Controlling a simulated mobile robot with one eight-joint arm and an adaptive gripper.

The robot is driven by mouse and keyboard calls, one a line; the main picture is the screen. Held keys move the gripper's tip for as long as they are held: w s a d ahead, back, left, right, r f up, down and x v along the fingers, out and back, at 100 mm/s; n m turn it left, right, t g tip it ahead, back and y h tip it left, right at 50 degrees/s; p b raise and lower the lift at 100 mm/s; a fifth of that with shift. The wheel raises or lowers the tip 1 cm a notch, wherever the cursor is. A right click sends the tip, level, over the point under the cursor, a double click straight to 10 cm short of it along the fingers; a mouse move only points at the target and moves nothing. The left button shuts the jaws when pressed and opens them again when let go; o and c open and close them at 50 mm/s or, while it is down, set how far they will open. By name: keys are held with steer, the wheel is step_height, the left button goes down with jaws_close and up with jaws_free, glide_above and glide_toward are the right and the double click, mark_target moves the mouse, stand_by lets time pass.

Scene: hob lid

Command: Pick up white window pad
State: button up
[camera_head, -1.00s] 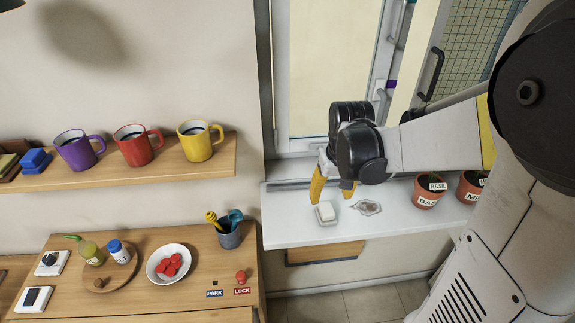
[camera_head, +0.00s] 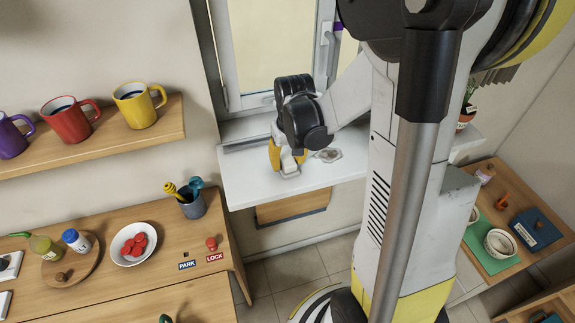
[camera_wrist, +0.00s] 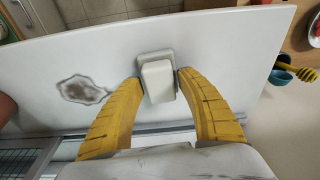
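The white window pad (camera_head: 290,166) is a small rounded block on the white window sill (camera_head: 240,190). In the wrist view the pad (camera_wrist: 158,84) shows between my two yellow fingers, with a pale plate-like base behind it. My gripper (camera_head: 287,160) is down at the sill, around the pad. In the wrist view my gripper (camera_wrist: 160,77) is open, one fingertip on each side of the pad, with slim gaps; contact is not clear. In the head view the fingers partly hide the pad.
A grey smudge (camera_head: 328,155) lies on the sill beside the pad. A potted plant (camera_head: 465,117) stands at the right. The blue-grey cup (camera_head: 193,205) with a yellow dipper stands on the wooden counter at left. The window frame (camera_head: 215,60) rises behind the sill.

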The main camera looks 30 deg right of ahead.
mark_target(291, 159)
steer(key=c, duration=0.7)
steer(key=shift+c, duration=0.2)
steer(key=shift+r, duration=0.55)
jaws_close()
steer(key=r, duration=0.1)
steer(key=r+p, duration=0.1)
steer(key=s+d+r+p, duration=0.1)
steer(key=r, duration=0.1)
steer(key=s+d+r+p, duration=0.3)
steer(key=s+d+r, duration=0.3)
steer(key=s+d, duration=0.1)
steer(key=shift+s, duration=0.25)
